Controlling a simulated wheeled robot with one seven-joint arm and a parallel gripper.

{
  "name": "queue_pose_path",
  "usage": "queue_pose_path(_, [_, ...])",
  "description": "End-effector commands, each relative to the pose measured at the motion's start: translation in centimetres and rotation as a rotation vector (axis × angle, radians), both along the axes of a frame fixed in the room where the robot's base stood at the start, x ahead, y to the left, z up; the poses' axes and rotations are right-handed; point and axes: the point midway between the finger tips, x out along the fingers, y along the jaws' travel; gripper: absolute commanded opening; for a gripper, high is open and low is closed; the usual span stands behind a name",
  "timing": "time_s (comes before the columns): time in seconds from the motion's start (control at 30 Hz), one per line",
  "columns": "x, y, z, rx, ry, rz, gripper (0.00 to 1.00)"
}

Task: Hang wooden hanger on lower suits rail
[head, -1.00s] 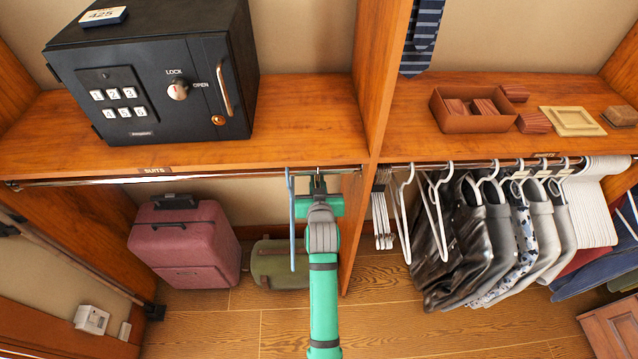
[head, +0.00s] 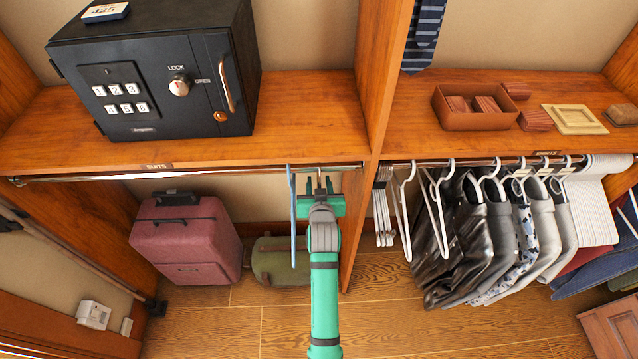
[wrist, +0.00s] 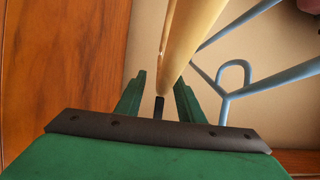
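The suits rail (head: 230,172) runs under the left shelf, below a SUITS label. My gripper (head: 319,186) is just below the rail's right end, near the divider. A blue hanger (head: 293,220) hangs just left of my gripper, and also shows in the wrist view (wrist: 226,97).
The wooden divider (head: 360,200) stands close to the right of my gripper. White hangers (head: 435,210) and shirts hang beyond it. A black safe (head: 160,75) sits on the shelf; a maroon suitcase (head: 185,240) and green bag (head: 278,262) stand below. The rail's left stretch is empty.

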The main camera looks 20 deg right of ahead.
Motion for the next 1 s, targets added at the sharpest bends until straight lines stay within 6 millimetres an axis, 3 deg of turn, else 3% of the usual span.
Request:
queue_pose_path(0.17, [-0.8,0.3,0.3,0.000,0.000,0.001,0.35])
queue_pose_path(0.7, [-8.6,2.5,3.7,0.000,-0.001,0.001,0.35])
queue_pose_path(1.0, [-9.7,2.8,4.1,0.000,0.000,0.000,0.35])
